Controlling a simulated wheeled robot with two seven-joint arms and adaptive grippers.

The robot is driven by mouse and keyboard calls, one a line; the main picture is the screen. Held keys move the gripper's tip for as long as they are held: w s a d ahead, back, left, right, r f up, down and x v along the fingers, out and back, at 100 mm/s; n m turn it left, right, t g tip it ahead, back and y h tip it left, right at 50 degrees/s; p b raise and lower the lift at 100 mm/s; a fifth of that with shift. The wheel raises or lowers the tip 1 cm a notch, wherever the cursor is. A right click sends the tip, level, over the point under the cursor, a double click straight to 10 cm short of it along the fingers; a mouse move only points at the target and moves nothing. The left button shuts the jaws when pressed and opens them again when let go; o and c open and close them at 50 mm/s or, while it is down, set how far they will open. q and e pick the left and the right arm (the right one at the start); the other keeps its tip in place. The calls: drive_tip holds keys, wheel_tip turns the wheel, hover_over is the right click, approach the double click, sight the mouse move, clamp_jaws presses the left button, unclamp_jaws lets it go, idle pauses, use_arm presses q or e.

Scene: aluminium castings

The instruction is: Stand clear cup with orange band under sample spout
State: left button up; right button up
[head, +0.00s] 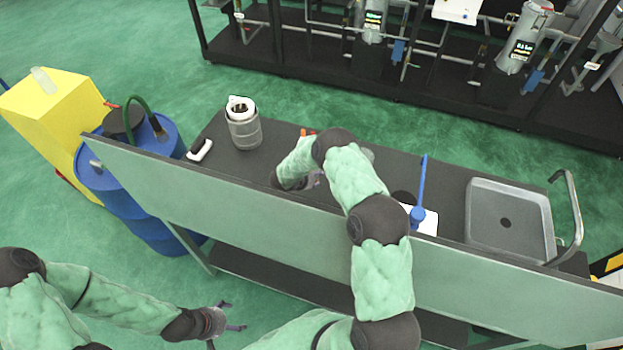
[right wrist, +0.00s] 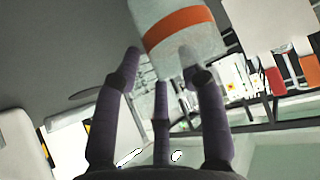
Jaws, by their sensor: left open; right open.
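The clear cup with the orange band (right wrist: 178,34) shows large at the top of the right wrist view, partly cut off by the frame edge. It looks pale, and its band runs around it. My right gripper (right wrist: 160,75) is open with its fingers spread just short of the cup. I cannot tell if a fingertip touches it. In the head view my right arm reaches over the panel and largely hides that gripper and the cup. My left gripper (head: 228,318) is open and empty, low in front of the panel. I cannot make out the sample spout for certain.
A long grey-green panel (head: 250,208) stands along the near side of the dark bench. On the bench are a metal canister (head: 244,132), a blue upright handle (head: 421,185) on a white base and a grey basin (head: 481,228). Blue drums (head: 120,205) stand at the left.

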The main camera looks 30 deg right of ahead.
clamp_jaws()
drive_tip(key=shift+r, duration=0.1)
